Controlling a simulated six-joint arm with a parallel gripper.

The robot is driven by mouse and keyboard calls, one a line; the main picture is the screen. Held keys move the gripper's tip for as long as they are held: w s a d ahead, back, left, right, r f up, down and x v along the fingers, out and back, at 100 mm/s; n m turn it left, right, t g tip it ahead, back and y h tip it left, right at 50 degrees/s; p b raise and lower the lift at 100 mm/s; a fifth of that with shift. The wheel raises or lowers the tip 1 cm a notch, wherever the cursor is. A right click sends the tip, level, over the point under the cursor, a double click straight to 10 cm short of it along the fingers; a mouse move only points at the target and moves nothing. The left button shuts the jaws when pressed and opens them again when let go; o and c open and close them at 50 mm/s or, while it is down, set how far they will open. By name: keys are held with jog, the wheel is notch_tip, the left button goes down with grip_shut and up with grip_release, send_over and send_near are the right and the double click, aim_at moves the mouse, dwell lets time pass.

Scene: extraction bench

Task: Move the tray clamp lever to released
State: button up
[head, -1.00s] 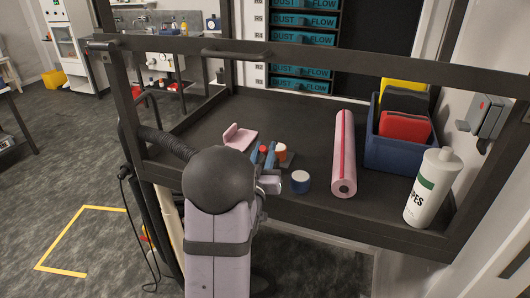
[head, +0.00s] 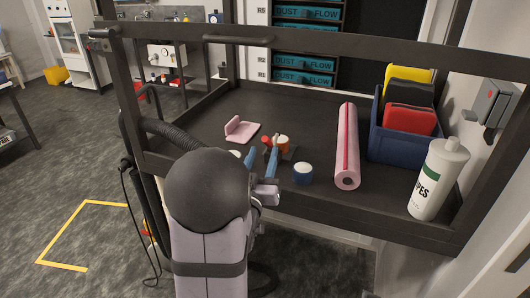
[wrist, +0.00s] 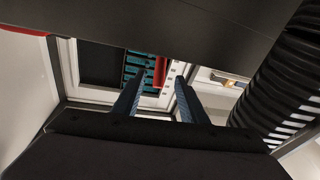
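A small clamp-like fixture with a dark base (head: 289,154) stands on the bench tray. It carries a red part (head: 267,140), which looks like the clamp lever, and an orange knob with a pale top (head: 282,143). My gripper (head: 262,153) is open, with its two blue fingers pointing forward at the fixture. The red part shows just beyond and between the fingertips; contact cannot be told. My wrist hides part of the near bench.
A blue-sided jar with a white top (head: 302,174) stands close right of my gripper. A pink roll (head: 347,147), blue bin (head: 394,148) and white bottle (head: 438,180) are farther right. A pink bracket (head: 240,131) lies behind left. A dark frame rail (head: 330,45) crosses above.

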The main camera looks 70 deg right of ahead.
jog(key=shift+s+a+f, duration=0.1)
jog(key=shift+a, duration=0.4)
jog(key=shift+d+r+p, duration=0.15)
jog(key=shift+r+p, duration=0.1)
jog(key=shift+p, duration=0.1)
jog(key=p, duration=0.1)
jog(key=d+r+p, duration=0.1)
jog(key=d+y+p, duration=0.1)
jog(key=shift+w+d+r+p, duration=0.15)
jog(key=shift+w+d+p, duration=0.05)
jog(key=shift+w+p, duration=0.1)
jog(key=shift+d+f+y+p, duration=0.2)
jog(key=shift+d+y+p, duration=0.15)
jog(key=shift+d, duration=0.15)
jog(key=shift+w+d+p, duration=0.2)
jog(key=shift+d+p, duration=0.25)
jog(key=shift+d, duration=0.75)
jog(key=shift+w+d+p, duration=0.2)
jog(key=shift+d+p, duration=0.3)
jog(key=shift+d, duration=0.65)
jog(key=shift+w+d+p, duration=0.2)
jog(key=shift+d+p, duration=0.25)
jog(key=shift+d, duration=0.75)
